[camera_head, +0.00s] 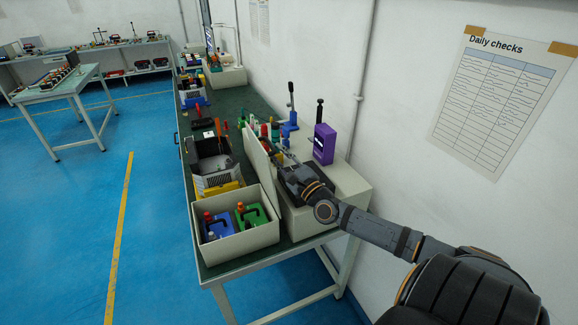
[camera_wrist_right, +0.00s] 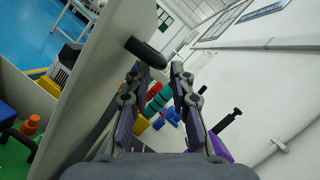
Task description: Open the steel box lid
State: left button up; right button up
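The steel box (camera_head: 240,246) is a pale beige box at the near end of the green bench, with its inside visible. Its lid (camera_head: 262,163) is a pale panel standing steeply, nearly upright, along the box's right side. In the right wrist view the lid (camera_wrist_right: 95,85) fills the left part, with a black bar handle (camera_wrist_right: 146,52) on its face. My right gripper (camera_head: 283,166) is on the lid's right side. Its fingers (camera_wrist_right: 160,70) are apart with nothing held between them; the left fingertip is close to the handle, and I cannot tell whether they touch. My left gripper is out of view.
A blue device (camera_head: 216,227) and a green device (camera_head: 250,217) sit in the box. A beige block (camera_head: 345,185) with a purple device (camera_head: 324,144) stands right, near the wall. A grey bin (camera_head: 212,165) and tools lie behind.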

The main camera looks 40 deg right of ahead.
jog(key=v, duration=0.7)
jog(key=shift+a, duration=0.1)
dwell(0.4)
